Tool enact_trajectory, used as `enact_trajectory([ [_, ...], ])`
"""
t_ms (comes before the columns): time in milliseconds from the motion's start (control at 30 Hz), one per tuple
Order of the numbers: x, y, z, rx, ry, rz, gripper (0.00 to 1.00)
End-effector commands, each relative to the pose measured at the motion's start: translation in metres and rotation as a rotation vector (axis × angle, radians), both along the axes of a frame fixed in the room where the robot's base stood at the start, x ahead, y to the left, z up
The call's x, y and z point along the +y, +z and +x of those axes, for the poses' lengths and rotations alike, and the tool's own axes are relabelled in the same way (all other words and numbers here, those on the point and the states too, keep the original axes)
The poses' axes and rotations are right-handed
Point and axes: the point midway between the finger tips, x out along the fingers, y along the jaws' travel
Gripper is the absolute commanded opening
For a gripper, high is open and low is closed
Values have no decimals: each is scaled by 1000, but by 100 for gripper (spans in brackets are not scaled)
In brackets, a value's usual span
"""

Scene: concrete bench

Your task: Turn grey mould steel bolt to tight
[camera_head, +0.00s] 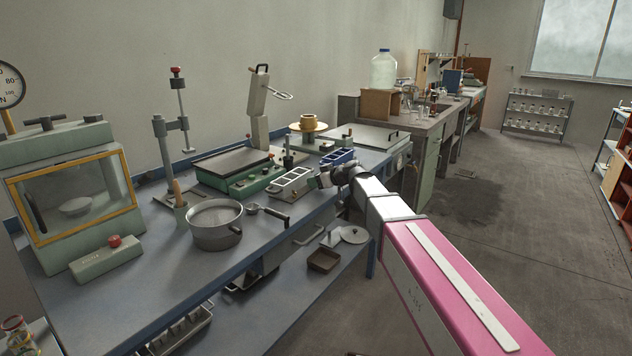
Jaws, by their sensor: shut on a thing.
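The grey mould (288,186), a long metal block with several square cavities, lies on the blue-grey bench near its front edge. My gripper (319,180) is at the mould's right end, low over the bench. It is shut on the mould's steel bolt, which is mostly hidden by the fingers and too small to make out. How far the bolt is turned cannot be seen. A blue mould (338,156) of similar form lies just behind my gripper.
A glass-fronted oven (75,190) stands far left.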

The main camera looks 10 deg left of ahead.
Motion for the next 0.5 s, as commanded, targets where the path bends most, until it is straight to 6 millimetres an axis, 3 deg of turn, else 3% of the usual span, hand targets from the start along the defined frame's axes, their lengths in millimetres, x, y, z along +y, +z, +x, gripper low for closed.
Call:
enact_trajectory([
  [467,0,0,-2,0,-83,1,12],
  [500,0,0,-2,0,-83,1,46],
])
